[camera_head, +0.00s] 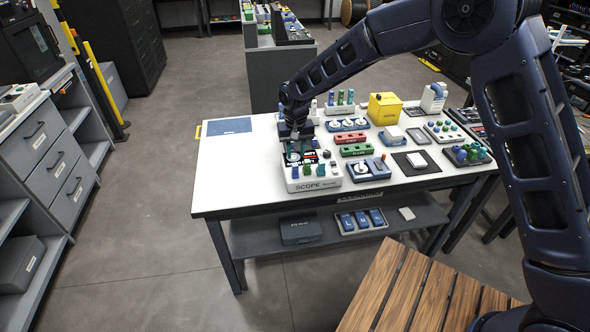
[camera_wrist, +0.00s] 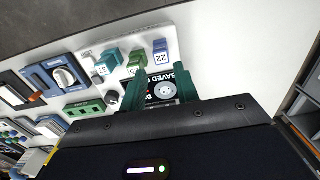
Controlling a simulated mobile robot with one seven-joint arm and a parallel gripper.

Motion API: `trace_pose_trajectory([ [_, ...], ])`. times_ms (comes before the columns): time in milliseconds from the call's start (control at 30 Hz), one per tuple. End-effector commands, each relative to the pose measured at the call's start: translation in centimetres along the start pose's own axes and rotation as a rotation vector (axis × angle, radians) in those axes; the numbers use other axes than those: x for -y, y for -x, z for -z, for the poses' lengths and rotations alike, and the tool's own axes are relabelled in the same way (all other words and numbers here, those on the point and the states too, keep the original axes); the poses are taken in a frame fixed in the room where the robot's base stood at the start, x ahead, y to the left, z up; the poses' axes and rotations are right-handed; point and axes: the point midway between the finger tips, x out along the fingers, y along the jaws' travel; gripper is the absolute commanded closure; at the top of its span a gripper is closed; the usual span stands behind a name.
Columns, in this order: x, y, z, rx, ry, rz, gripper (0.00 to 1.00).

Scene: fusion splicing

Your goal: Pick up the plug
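My gripper (camera_head: 297,137) is over the white SCOPE unit (camera_head: 315,184) at the left front of the table. In the wrist view its two dark green fingers (camera_wrist: 160,92) are apart, with the unit's dark screen and a pale round knob showing between them. No plug shows between the fingers. Several small plugs stand along the unit's front edge: a blue one marked 22 (camera_wrist: 160,52), a green one (camera_wrist: 137,61) and a teal one (camera_wrist: 107,63). They are just beyond the fingertips in that view. I cannot tell which is the plug meant.
The white table (camera_head: 235,172) carries a green block (camera_head: 357,150), a red block (camera_head: 350,138), a yellow box (camera_head: 384,108) and several other panels right of the unit. The table's left side is clear except for a blue mat (camera_head: 229,126).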

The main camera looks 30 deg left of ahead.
Motion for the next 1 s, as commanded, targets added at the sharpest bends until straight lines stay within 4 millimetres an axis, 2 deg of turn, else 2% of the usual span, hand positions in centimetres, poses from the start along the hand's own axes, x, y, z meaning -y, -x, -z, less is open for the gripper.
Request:
trace_pose_trajectory([
  [100, 0.0, -1.2, 0.0, -0.001, 0.000, 0.000, 0.69],
  [267, 0.0, -2.0, -0.1, 0.000, -0.001, 0.000, 0.69],
  [600, 0.3, -6.1, -0.3, 0.000, 0.000, -0.001, 0.69],
  [867, 0.3, -6.5, -0.2, -0.002, 0.000, 0.000, 0.69],
  [1000, 0.3, -6.5, -0.2, -0.002, 0.000, 0.000, 0.95],
])
